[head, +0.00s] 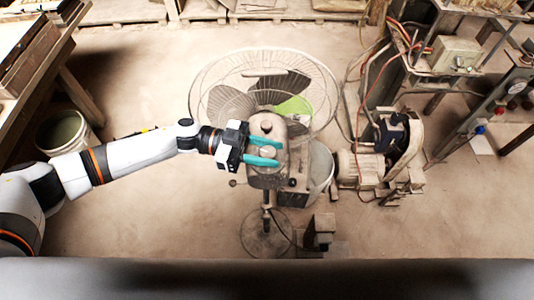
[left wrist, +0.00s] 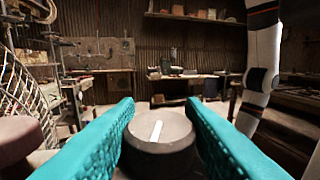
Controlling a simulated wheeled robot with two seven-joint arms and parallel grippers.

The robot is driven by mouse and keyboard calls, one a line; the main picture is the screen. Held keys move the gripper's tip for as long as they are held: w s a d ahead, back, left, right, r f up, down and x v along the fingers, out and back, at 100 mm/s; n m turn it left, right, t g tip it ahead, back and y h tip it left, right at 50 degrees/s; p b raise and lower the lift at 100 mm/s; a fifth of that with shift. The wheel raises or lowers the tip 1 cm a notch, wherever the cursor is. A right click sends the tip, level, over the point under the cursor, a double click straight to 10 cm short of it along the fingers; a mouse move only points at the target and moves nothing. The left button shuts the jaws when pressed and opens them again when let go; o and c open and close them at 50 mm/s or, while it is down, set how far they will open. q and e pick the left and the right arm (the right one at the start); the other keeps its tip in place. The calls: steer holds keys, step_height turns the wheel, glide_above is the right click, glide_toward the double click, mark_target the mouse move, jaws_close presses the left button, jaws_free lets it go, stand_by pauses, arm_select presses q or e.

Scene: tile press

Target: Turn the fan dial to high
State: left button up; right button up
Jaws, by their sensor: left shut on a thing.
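The fan (head: 268,125) stands on the floor in the middle of the head view, with a round wire cage and a beige motor housing. Its dial (left wrist: 160,152) is a round grey-brown knob with a white pointer line, seen large in the left wrist view. The line points away from me, leaning slightly right. My left gripper (head: 280,153) is shut on the dial, one teal finger on each side of it. Speed markings cannot be made out. My right gripper is not in view.
A green thing (head: 294,106) shows behind the cage, and a pale bucket (head: 320,168) stands beside the fan. A motor machine (head: 362,166) with cables is on the right. A white bucket (head: 66,133) and wooden bench are on the left. Floor at front left is clear.

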arm_select(q)
steer(key=shift+f+m+g, duration=0.1)
steer(key=shift+m+g, duration=0.3)
steer(key=shift+g, duration=0.2)
steer(key=shift+b, duration=0.3)
steer(key=o, duration=1)
steer(key=b+v, duration=0.4)
steer(key=v, duration=0.8)
steer(key=shift+w+d+r, duration=0.1)
steer(key=shift+w+r, duration=0.05)
steer(key=shift+r, duration=0.1)
